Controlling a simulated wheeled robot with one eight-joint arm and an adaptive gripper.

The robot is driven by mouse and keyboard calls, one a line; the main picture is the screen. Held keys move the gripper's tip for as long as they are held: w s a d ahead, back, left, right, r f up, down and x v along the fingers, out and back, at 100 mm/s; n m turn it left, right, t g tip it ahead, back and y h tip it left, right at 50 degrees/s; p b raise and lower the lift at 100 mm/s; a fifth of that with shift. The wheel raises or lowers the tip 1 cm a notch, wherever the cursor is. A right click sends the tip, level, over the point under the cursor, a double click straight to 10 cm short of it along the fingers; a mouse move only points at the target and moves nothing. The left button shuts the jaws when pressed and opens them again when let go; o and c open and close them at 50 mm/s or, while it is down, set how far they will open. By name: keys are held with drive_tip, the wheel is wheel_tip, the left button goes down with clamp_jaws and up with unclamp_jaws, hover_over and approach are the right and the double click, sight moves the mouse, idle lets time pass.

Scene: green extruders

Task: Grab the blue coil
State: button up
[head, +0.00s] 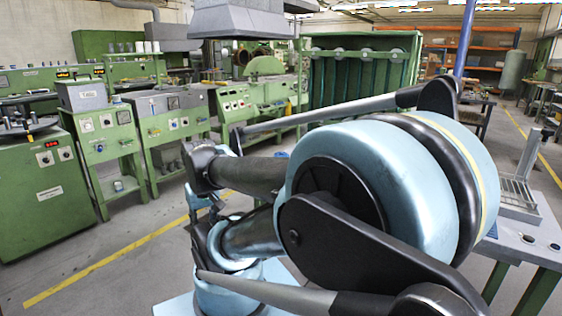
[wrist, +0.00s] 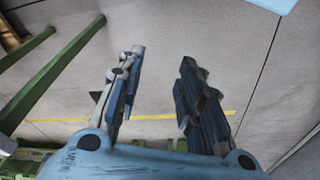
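I cannot make out a blue coil in either view. My large blue and black arm fills the middle of the head view and hides much of what lies behind it. In the wrist view my gripper (wrist: 162,58) is open, its two dark fingers apart with only grey floor between them. Nothing is held. I cannot make the fingers out clearly in the head view.
Green machines with control panels (head: 105,135) line the left and back. A green rack (head: 362,75) stands behind my arm. A grey table (head: 530,228) with a metal wire tray (head: 518,195) is at right. Yellow lines (head: 110,257) cross the open floor.

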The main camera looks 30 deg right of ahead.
drive_tip(key=o, duration=0.4)
drive_tip(key=shift+s+r, duration=0.25)
drive_tip(key=o, duration=0.4)
drive_tip(key=w+d+r+m, duration=0.6)
drive_tip(key=w+r+m, duration=0.2)
drive_tip(key=r+m, duration=0.1)
drive_tip(key=shift+r+y, duration=0.3)
drive_tip(key=shift+r, duration=0.15)
drive_tip(key=w+d+r+m, duration=0.6)
drive_tip(key=w+d+m, duration=0.15)
drive_tip(key=d, duration=0.25)
drive_tip(key=w+d+r+m+t+y, duration=0.1)
drive_tip(key=d+r+m, duration=0.2)
drive_tip(key=d+m, duration=0.75)
drive_tip(key=w+d+r+m+t, duration=0.1)
drive_tip(key=d+r+m, duration=0.3)
drive_tip(key=d, duration=1.2)
drive_tip(key=shift+m, duration=0.3)
drive_tip(key=x, duration=0.8)
drive_tip(key=s+x, duration=0.1)
drive_tip(key=x, duration=0.3)
drive_tip(key=shift+w+f, duration=0.15)
drive_tip(key=shift+f, duration=0.35)
drive_tip(key=shift+d+x, duration=0.15)
drive_tip(key=shift+x, duration=1.2)
drive_tip(key=shift+d+x, duration=0.15)
drive_tip(key=shift+x, duration=1.15)
